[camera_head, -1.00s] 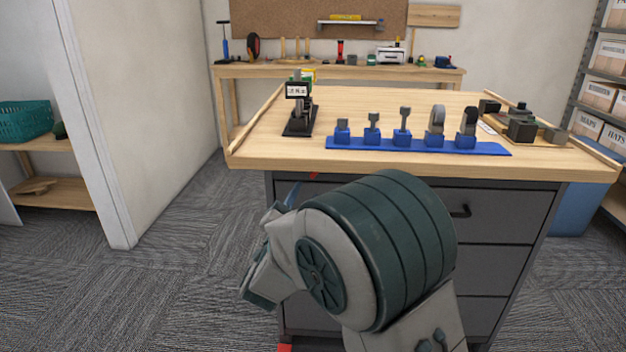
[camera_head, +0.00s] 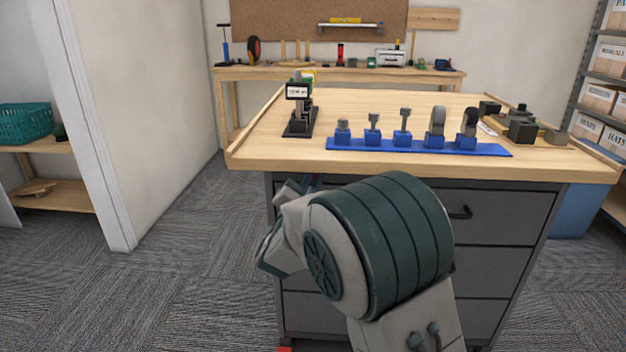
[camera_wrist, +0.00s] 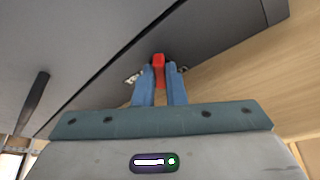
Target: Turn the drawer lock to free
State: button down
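The red drawer lock (camera_wrist: 158,62) shows in the wrist view as a small red piece on the grey drawer front (camera_wrist: 205,35). My gripper (camera_wrist: 159,72) has its two blue fingers on either side of the red piece, and their tips are at the drawer front. The red piece nearly fills the space between the fingers. I cannot tell whether they press on it. A light metallic patch shows just left of the fingertips. In the head view my arm covers the lock and most of my gripper, at the upper left of the grey drawer cabinet (camera_head: 500,215).
The wooden bench top (camera_head: 375,165) overhangs the drawers. On it stand a blue rack (camera_head: 330,146) with several tools, a black stand with a small sign (camera_head: 297,92), and dark blocks (camera_head: 522,131) at the right. A dark drawer handle (camera_wrist: 33,100) is at left in the wrist view.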

jog(key=shift+m+b, duration=0.6)
jog(key=shift+b, duration=0.05)
jog(key=shift+m+h+b, duration=0.3)
jog(key=shift+m+h, duration=0.1)
jog(key=shift+r+g, duration=0.15)
jog(key=shift+g, duration=0.15)
jog(key=c, duration=1.5)
grip_release()
jog(key=p+v, duration=0.1)
jog(key=v, duration=1.2)
jog(key=shift+s+a+f+p, duration=0.15)
jog(key=shift+s+f+p, duration=0.1)
jog(key=shift+s+p, duration=0.1)
